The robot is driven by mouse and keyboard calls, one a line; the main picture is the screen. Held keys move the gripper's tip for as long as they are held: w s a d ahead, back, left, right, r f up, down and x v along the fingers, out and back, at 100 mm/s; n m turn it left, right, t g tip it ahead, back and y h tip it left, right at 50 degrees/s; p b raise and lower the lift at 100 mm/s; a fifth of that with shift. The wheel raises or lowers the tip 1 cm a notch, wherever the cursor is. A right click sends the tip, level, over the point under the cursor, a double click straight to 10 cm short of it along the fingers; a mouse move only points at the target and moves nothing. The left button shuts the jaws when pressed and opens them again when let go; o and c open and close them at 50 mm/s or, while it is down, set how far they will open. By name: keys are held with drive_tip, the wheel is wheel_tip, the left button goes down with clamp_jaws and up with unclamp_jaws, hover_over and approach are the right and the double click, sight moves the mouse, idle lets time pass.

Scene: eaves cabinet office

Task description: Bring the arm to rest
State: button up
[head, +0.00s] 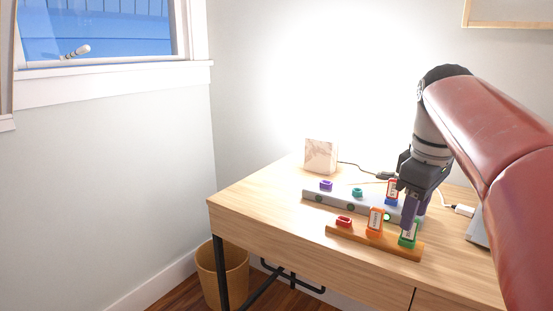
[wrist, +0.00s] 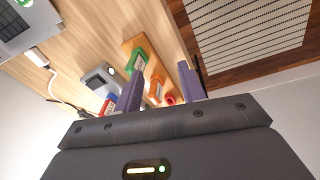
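My gripper (head: 414,205) hangs from my arm over the right part of the desk, its purple fingers pointing down above the front rack. In the wrist view my gripper (wrist: 160,85) has its two fingers apart, with nothing seen held between them. A green labelled block (head: 408,236) stands at the right end of the orange wooden rack (head: 345,234), just below and beside the fingers in the head view. The wrist view shows the green block (wrist: 138,60) beyond the fingers, outside the gap. An orange labelled block (head: 375,222) stands left of it.
A red piece (head: 344,221) sits on the wooden rack. A grey rack (head: 315,195) behind holds purple (head: 326,185) and teal (head: 357,192) pieces and a red-and-blue block (head: 392,192). A white patterned box (head: 320,156), cables and a laptop (head: 478,232) share the desk. The desk's left end is clear.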

drive_tip(key=s+a+f+m+t, duration=0.2)
drive_tip(key=s+a+f+m, duration=0.2)
drive_tip(key=s+f, duration=0.3)
drive_tip(key=s+a+f+m+t, duration=0.2)
drive_tip(key=s+a+f+m, duration=0.2)
drive_tip(key=s+f, duration=0.4)
wheel_tip(320, 180, down, 3)
drive_tip(key=shift+s+a+r, duration=0.1)
drive_tip(key=shift+s+a, duration=0.2)
drive_tip(key=shift+a, duration=0.15)
